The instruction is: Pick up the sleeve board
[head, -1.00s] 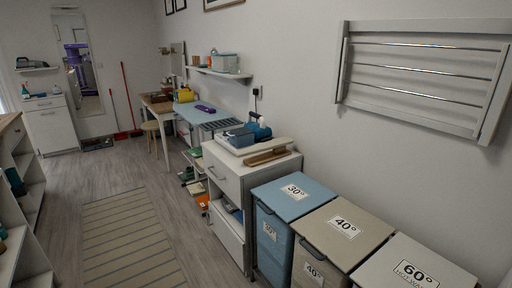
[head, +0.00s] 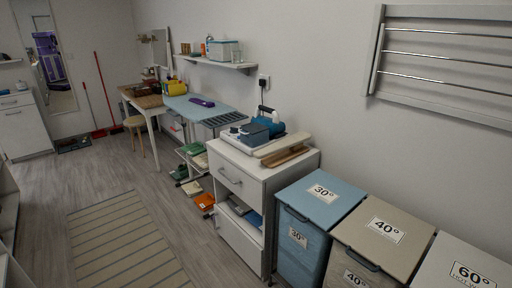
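The sleeve board (head: 284,144) lies on top of the white drawer cabinet (head: 238,183), near its right side. It has a pale, long padded top above a brown wooden base. A blue and grey steam iron with its station (head: 256,130) stands just behind and left of it, very close; I cannot tell if they touch. My gripper is not in view.
Laundry bins marked 30° (head: 321,194), 40° (head: 385,231) and 60° (head: 468,272) stand right of the cabinet along the wall. A drying rack (head: 440,62) hangs above them. A blue ironing board (head: 198,106) stands beyond the cabinet. The floor and striped rug (head: 125,243) to the left are clear.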

